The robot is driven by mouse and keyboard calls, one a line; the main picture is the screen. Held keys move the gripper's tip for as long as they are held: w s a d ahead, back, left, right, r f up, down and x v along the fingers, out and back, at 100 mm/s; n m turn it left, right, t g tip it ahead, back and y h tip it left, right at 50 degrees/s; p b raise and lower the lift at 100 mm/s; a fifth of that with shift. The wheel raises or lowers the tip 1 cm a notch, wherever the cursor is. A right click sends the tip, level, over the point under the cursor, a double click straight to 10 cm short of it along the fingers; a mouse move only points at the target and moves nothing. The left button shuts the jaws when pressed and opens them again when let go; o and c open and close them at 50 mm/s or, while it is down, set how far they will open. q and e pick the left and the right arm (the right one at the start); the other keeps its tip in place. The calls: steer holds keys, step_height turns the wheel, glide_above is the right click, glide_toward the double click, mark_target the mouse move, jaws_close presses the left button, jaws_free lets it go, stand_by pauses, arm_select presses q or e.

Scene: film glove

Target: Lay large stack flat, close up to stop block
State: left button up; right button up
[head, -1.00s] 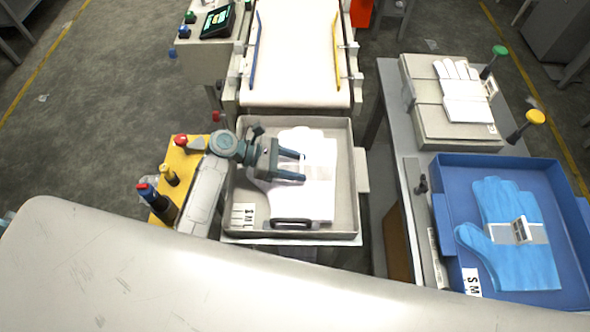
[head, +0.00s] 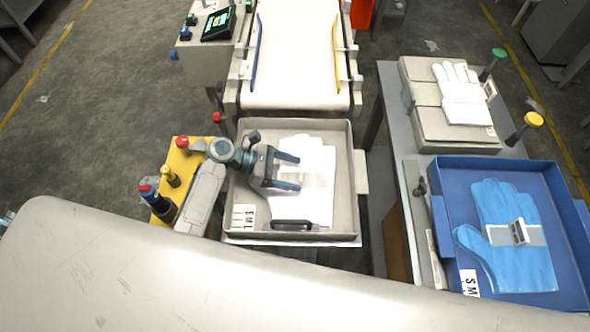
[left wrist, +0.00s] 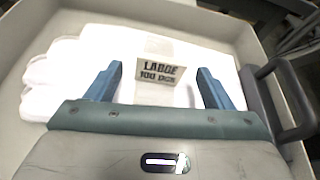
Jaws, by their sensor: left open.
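The large stack is a white glove stack (head: 316,205) lying in the grey tray (head: 352,215), with its fingers toward the conveyor. In the left wrist view the stack (left wrist: 105,48) carries a card (left wrist: 160,74) reading "LARGE 100 pcs". My left gripper (head: 299,172) is open over the stack, its two blue fingers apart; in the wrist view the card shows between the fingertips. A dark handle-like block (head: 293,225) stands at the tray's near side, by the stack's cuff end; I cannot tell whether they touch. It may be the stop block. My right gripper is not in view.
A blue tray (head: 437,215) with a blue glove stack (head: 510,240) is at right. A grey box (head: 425,115) with white gloves (head: 462,95) lies behind it. The conveyor (head: 295,60) is beyond the grey tray. A yellow panel (head: 185,160) with knobs stands left.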

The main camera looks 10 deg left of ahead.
arm_select(q)
steer(key=p+v, duration=0.5)
steer(key=v, duration=0.4)
steer(key=shift+a+r, duration=0.25)
steer(key=shift+s+a+r+p, duration=0.1)
steer(key=shift+a+p, duration=0.3)
steer(key=shift+a, duration=0.05)
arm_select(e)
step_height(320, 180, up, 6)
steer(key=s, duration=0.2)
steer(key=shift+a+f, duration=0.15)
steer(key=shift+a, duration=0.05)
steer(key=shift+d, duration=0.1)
